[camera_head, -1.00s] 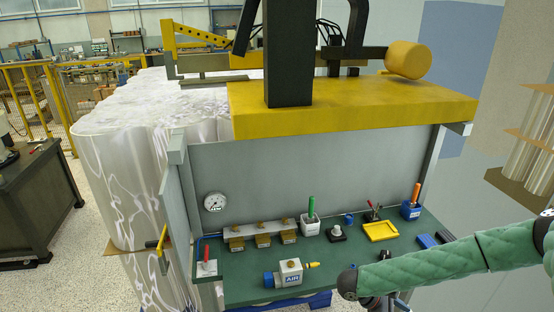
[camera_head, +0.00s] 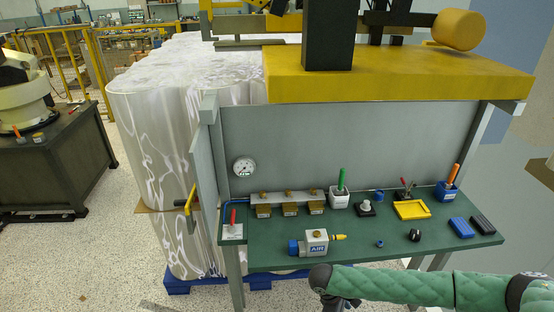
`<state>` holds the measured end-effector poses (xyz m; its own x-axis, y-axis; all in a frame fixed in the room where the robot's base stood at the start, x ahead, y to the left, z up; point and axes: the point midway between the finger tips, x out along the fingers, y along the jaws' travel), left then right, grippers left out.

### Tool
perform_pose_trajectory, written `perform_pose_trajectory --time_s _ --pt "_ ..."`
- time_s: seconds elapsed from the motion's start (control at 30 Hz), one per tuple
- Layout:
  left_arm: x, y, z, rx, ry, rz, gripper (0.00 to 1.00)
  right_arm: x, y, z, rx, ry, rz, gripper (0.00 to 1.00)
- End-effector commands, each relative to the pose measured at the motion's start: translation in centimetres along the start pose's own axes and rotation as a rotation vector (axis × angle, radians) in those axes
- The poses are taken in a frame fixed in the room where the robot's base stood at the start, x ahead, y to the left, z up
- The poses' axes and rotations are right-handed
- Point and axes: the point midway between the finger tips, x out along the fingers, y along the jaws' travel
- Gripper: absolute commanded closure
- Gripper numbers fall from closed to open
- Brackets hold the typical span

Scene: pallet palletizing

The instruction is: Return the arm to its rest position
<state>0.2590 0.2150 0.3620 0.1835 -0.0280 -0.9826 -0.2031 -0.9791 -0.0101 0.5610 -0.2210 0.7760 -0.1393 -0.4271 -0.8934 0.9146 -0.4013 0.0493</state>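My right arm, in a green quilted sleeve, comes in from the right along the bottom of the head view. Its dark end (camera_head: 338,303) is just in front of the bench's front edge, below the AIR block. The fingers are mostly cut off by the bottom edge, so I cannot tell whether they are open. My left arm and gripper are not in view. The green-topped bench (camera_head: 270,258) stands ahead under a yellow machine top (camera_head: 400,75). The AIR block (camera_head: 316,242) with its blue end and yellow tip lies on the bench, apart from my arm.
Wrapped pallet stacks (camera_head: 150,140) stand on a blue pallet (camera_head: 190,284) behind and left of the bench. A red-handled lever (camera_head: 233,222), a green-handled tool (camera_head: 341,182) and a yellow tray (camera_head: 412,210) are on the bench. Open floor (camera_head: 75,240) lies to the left.

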Motion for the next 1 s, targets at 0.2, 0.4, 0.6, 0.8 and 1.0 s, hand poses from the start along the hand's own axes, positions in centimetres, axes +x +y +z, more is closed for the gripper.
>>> perform_pose_trajectory --time_s 0.2,0.4,0.6,0.8,1.0 --pt "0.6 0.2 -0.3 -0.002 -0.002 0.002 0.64 1.5 -2.8 -7.7 0.045 0.184 -0.028 0.39" --pt "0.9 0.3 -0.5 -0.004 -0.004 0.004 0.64 2.8 -4.9 -13.3 0.112 0.336 -0.06 0.39" --pt "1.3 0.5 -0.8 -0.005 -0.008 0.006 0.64 4.8 -6.7 -17.6 0.2 0.466 -0.097 0.39" --pt "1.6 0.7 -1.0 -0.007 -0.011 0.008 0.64 7.7 -8.3 -20.5 0.308 0.568 -0.134 0.39" --pt "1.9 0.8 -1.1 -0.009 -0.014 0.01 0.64 12.0 -10.1 -22.0 0.432 0.639 -0.166 0.39"
